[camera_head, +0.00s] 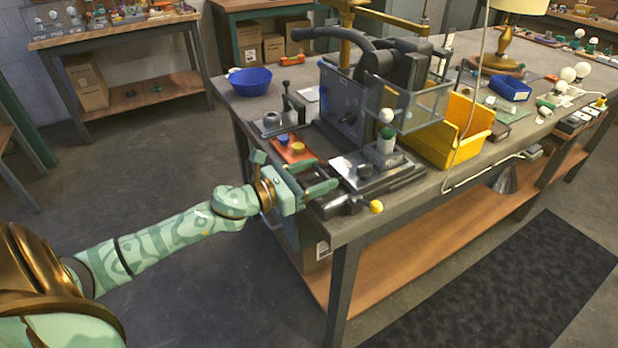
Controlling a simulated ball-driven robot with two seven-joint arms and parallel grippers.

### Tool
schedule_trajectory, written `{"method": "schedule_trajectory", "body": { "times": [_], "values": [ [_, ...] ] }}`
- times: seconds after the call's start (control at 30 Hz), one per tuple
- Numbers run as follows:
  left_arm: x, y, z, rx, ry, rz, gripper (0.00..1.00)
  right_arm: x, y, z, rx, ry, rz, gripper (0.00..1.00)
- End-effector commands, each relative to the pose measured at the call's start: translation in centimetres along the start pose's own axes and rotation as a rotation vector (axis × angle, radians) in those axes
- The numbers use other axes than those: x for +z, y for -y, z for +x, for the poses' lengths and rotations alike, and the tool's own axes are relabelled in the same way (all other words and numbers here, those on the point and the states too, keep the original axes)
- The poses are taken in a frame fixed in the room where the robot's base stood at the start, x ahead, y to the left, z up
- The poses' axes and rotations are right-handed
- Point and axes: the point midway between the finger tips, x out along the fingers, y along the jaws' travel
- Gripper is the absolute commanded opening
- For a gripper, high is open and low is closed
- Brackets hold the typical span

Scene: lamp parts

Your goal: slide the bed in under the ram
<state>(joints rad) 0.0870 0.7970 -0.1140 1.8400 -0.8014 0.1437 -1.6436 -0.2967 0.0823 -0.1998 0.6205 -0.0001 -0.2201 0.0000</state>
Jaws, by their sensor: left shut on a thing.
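The press (385,65), with a black lever and dark housing, stands near the table's left end. A clear guard (428,105) hangs on its right front; the ram itself I cannot make out behind it. The bed (404,174), a grey metal slide, sits out in front of the press toward the table's front edge. A green and white lamp part (386,147) stands upright on it. My left gripper (332,197) is at the bed's front left, shut on what looks like its dark front bar (346,203), which ends in a yellow knob (376,207). My right gripper is out of view.
A blue bowl (250,81) is at the back left. Floor in front of the table is clear.

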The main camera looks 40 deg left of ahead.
Motion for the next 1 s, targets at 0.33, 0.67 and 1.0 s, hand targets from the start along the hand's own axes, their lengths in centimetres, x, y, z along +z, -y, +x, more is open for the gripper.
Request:
{"method": "schedule_trajectory", "body": {
  "times": [0.33, 0.67, 1.0],
  "values": [
    [-0.1, -0.2, -0.1, 0.005, -0.003, 0.005, 0.75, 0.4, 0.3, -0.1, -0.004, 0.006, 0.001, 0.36],
    [-0.2, -0.1, -1.2, 0.004, -0.004, 0.001, 0.75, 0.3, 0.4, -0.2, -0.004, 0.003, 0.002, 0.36],
    [-0.1, -0.1, -9.7, 0.008, -0.006, -0.002, 0.75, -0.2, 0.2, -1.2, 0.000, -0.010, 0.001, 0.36]
  ]
}}
